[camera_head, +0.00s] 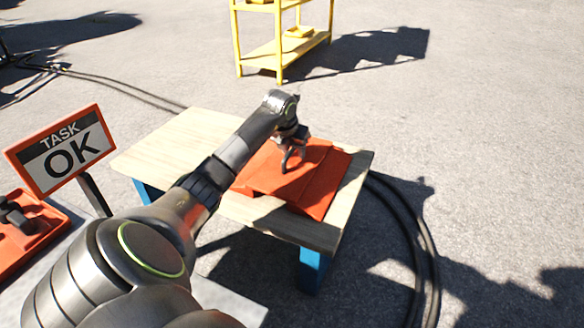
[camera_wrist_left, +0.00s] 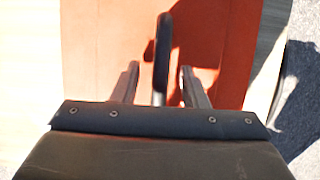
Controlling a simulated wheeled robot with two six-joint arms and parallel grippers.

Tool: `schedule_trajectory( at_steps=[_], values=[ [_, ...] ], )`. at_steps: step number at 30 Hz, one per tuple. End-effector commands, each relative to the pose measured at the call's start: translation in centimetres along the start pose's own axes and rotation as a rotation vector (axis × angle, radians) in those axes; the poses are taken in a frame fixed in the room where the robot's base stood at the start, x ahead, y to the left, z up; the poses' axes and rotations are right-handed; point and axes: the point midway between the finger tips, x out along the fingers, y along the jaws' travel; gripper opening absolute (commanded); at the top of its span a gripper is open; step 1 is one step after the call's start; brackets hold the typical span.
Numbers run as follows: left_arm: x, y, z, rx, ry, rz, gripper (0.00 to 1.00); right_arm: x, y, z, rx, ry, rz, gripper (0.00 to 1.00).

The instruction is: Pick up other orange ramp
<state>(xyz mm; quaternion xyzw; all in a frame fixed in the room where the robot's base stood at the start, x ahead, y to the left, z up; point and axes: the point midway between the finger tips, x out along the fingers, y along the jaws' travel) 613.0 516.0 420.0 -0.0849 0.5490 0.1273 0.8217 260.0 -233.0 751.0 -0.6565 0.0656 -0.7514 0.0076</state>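The orange ramp (camera_head: 326,192) lies on the wooden table, with angled flat faces; I cannot tell if it is one piece or two. It also fills most of the wrist view (camera_wrist_left: 90,50). My left gripper (camera_head: 290,158) is over the middle of the ramp, pointing down. In the wrist view its two fingers (camera_wrist_left: 160,84) stand apart, with a dark upright bar (camera_wrist_left: 163,50) between them, which looks like a handle. Gaps show on both sides of the bar. Whether the fingertips touch the ramp is unclear. My right gripper is not in view.
The wooden table (camera_head: 165,145) has bare top at its left. A sign reading "TASK OK" (camera_head: 66,150) and an orange tray-like item (camera_head: 35,240) are at left. Black cable (camera_head: 425,250) lies on the ground at right. A yellow shelf (camera_head: 275,52) stands behind.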

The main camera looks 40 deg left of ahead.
Motion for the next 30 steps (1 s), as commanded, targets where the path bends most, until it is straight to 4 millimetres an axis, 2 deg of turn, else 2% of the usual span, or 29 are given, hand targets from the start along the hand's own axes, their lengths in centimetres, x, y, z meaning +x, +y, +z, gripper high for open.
schedule_trajectory(
  at_steps=[2, 9, 12, 30],
  values=[
    [-0.01, -0.01, 0.01, 0.0, 0.0, 0.0, 0.4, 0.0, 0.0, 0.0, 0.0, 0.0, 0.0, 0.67],
    [0.0, 0.0, 0.0, 0.0, 0.0, 0.0, 0.1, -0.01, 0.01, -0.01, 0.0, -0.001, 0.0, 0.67],
    [0.0, 0.0, -0.01, 0.0, 0.0, 0.0, 0.0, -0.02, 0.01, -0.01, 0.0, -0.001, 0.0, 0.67],
    [0.02, 0.01, -0.03, 0.0, 0.001, 0.0, 0.0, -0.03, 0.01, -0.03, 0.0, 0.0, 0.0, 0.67]
  ],
)
